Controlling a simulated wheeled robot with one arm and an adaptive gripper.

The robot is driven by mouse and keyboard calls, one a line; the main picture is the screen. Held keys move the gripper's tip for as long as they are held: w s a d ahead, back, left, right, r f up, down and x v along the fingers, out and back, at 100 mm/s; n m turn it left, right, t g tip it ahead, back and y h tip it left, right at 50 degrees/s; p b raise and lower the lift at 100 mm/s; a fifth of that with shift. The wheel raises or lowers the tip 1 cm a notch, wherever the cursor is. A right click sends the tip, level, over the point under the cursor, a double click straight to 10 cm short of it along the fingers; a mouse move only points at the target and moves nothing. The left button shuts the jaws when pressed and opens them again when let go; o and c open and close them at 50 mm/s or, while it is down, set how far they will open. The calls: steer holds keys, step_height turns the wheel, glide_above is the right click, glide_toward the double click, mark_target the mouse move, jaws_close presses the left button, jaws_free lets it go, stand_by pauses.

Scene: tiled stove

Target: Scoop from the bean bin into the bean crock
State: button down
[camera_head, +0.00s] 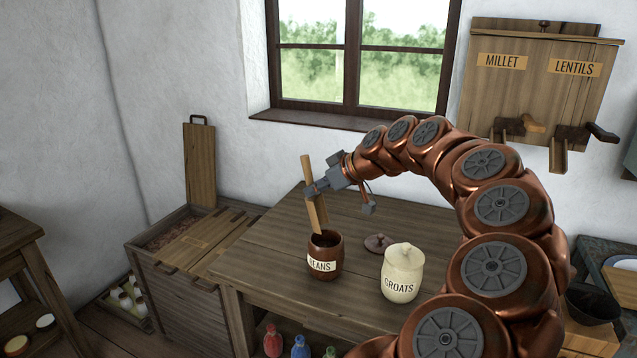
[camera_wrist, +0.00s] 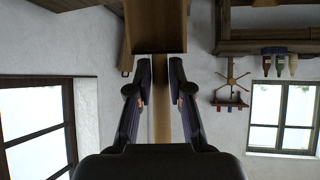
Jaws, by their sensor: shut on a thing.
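My gripper (camera_head: 317,188) is shut on the handle of a wooden scoop (camera_head: 317,213). The scoop is steeply tilted, its handle up and its head down at the mouth of the brown crock labelled BEANS (camera_head: 321,265). I cannot tell whether the head touches the rim or whether beans are in it. In the wrist view the scoop's head (camera_wrist: 160,25) lies beyond the fingers (camera_wrist: 160,85), its handle between them. The crock is open and dark inside. At the left, a wooden chest (camera_head: 185,299) has an open compartment with reddish-brown contents (camera_head: 172,232); I cannot read its label.
A brown lid (camera_head: 378,243) lies on the table (camera_head: 275,235) behind a closed cream GROATS crock (camera_head: 402,274). A wooden lid board (camera_head: 200,165) stands upright at the chest's back. MILLET and LENTILS dispensers (camera_head: 540,80) hang on the wall. The table's left part is clear.

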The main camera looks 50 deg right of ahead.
steer(key=shift+w+a+g+p, duration=0.25)
steer(key=shift+w+g+p, duration=0.65)
steer(key=shift+p, duration=1.1)
steer(key=w+a+f+n+g+h+p, duration=0.1)
steer(key=w+a+f+g+h+p, duration=0.1)
steer(key=w+f+g+p, duration=0.4)
steer(key=shift+w+f+g+h+p, duration=0.35)
steer(key=shift+f+g+h+p, duration=0.45)
steer(key=shift+g+p, duration=1.2)
steer(key=shift+g+b, duration=0.55)
steer(key=shift+g, duration=0.05)
step_height(320, 180, up, 6)
steer(key=p, duration=0.2)
steer(key=shift+a, duration=0.15)
